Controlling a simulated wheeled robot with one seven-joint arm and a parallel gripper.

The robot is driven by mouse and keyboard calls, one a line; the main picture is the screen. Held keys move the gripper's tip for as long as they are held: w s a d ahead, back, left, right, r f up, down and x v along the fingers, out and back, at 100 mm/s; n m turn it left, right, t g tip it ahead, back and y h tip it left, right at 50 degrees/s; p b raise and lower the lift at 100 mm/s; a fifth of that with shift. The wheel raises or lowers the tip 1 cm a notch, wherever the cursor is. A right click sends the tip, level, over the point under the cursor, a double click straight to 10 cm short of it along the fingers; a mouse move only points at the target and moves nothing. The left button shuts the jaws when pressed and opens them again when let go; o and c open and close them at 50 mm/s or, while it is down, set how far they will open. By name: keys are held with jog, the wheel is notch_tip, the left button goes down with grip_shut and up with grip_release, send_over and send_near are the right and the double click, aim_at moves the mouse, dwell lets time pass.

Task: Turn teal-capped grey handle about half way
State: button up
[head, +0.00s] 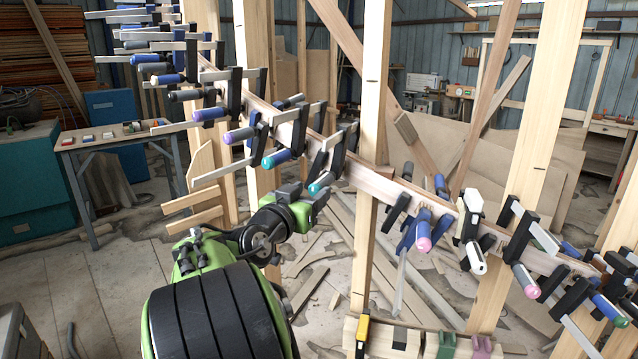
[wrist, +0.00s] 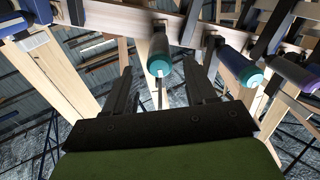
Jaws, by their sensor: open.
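The teal-capped grey handle (wrist: 159,48) hangs from a clamp on the curved wooden stringer and points toward my gripper (wrist: 158,70) in the wrist view. My gripper is open, with one dark finger on each side of the handle and visible gaps between. The teal cap lies near the fingertips, and I cannot tell how deep it sits between them. In the head view the handle (head: 324,180) shows just beyond my green gripper (head: 316,194), its cap partly visible. The fingers are hard to make out there.
A blue handle with a teal cap (head: 277,158) is close on the left; in the wrist view it (wrist: 238,64) is on the right. Several more clamps line the stringer (head: 385,185). Upright posts (head: 370,110) stand close. Loose boards (head: 400,285) lie on the floor.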

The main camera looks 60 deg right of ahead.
aim_at(320, 184)
jog(key=d, duration=0.6)
jog(key=c, duration=1)
jog(key=shift+w, duration=0.1)
jog(key=shift+c, duration=0.2)
